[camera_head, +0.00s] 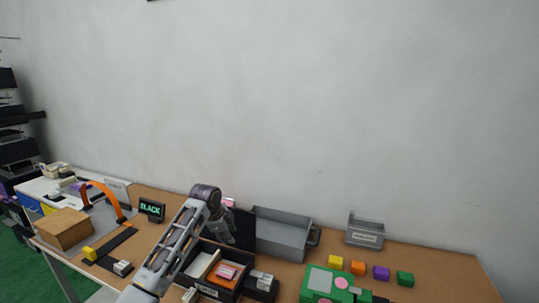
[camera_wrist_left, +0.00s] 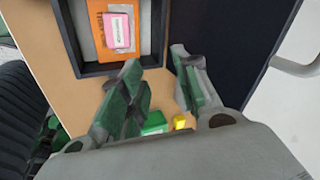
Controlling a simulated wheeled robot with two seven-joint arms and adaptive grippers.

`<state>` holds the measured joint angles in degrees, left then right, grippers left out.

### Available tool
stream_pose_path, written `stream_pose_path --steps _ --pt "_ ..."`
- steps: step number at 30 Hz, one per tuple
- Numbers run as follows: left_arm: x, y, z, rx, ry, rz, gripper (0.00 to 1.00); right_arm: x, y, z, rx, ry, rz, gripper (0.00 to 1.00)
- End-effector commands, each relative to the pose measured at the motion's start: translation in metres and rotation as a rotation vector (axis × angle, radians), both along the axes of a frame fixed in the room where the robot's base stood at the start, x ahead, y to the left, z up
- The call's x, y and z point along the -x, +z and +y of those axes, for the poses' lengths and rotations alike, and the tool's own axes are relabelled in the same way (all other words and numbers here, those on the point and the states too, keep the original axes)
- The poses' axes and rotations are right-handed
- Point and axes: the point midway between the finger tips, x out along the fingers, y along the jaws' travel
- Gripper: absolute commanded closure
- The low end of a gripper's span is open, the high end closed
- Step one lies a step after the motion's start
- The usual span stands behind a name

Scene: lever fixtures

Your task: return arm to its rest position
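My left arm reaches in from the bottom of the head view. Its left gripper (camera_head: 224,232) hangs over the table beside the grey bin and above the black tray (camera_head: 207,291). In the left wrist view the gripper (camera_wrist_left: 156,68) has its two green-padded fingers spread apart, with nothing between the tips. An orange item (camera_wrist_left: 108,32) with a pink label (camera_wrist_left: 117,31) lies in the black tray at the top of that view, apart from the fingers. My right gripper does not show.
A grey bin (camera_head: 281,236) and a smaller labelled bin (camera_head: 364,232) stand along the wall. Yellow (camera_head: 335,262), orange (camera_head: 358,268), purple (camera_head: 381,273) and green blocks (camera_head: 405,279) sit at right. A green device (camera_head: 326,283) is in front. A display (camera_head: 151,209) reads "BLACK".

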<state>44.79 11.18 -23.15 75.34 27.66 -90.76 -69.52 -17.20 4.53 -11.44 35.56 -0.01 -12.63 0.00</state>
Motion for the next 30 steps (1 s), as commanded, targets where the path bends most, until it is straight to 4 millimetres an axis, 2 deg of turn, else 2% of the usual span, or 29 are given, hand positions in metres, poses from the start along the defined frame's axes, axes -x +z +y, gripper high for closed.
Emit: stream_pose_path --steps 3,12,30 --pt "0.017 -0.02 -0.005 0.021 0.043 0.016 0.68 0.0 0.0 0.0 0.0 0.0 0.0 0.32" --pt "0.059 -0.06 -0.011 0.072 0.166 0.048 0.68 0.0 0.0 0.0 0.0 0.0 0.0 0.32" --pt "0.153 -0.118 -0.01 0.172 0.445 0.109 0.68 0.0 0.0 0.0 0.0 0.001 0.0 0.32"
